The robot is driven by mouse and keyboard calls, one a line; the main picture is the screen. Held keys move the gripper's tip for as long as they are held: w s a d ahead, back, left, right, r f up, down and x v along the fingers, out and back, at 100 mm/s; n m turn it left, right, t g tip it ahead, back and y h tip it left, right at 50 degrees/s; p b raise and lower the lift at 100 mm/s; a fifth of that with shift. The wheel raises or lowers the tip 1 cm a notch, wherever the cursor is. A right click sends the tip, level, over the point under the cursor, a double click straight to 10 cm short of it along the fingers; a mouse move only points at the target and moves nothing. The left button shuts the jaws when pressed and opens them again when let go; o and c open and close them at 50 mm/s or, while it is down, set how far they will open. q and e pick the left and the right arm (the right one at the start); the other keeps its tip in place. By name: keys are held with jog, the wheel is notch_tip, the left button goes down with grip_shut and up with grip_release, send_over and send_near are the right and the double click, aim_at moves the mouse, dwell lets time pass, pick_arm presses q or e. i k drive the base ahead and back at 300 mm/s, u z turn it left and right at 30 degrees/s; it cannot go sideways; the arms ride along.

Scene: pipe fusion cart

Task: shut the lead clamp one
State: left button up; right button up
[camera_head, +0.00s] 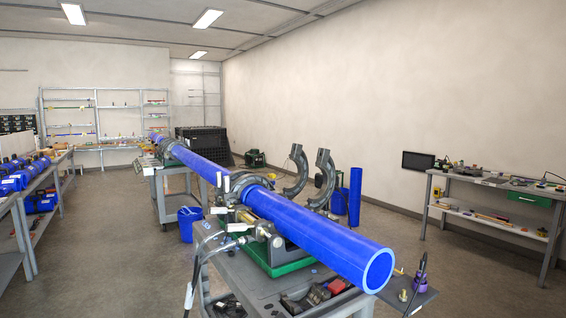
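A long blue pipe (310,234) runs from the far back toward me and lies across a fusion machine with a green base (282,262) on the near cart. Two grey curved clamp halves stand swung up and open on the right side of the pipe: one (297,172) farther back and one (323,180) nearer. I cannot tell which clamp is lead clamp one. Neither of my grippers shows in the head view.
The near cart (240,285) carries tools, cables and dark blocks. A second cart (171,181) supports the pipe farther back. Shelved benches line the left and a workbench (500,186) stands right.

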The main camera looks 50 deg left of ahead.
aim_at(299, 157)
jog(key=i, duration=3.1)
jog(key=u, duration=1.85)
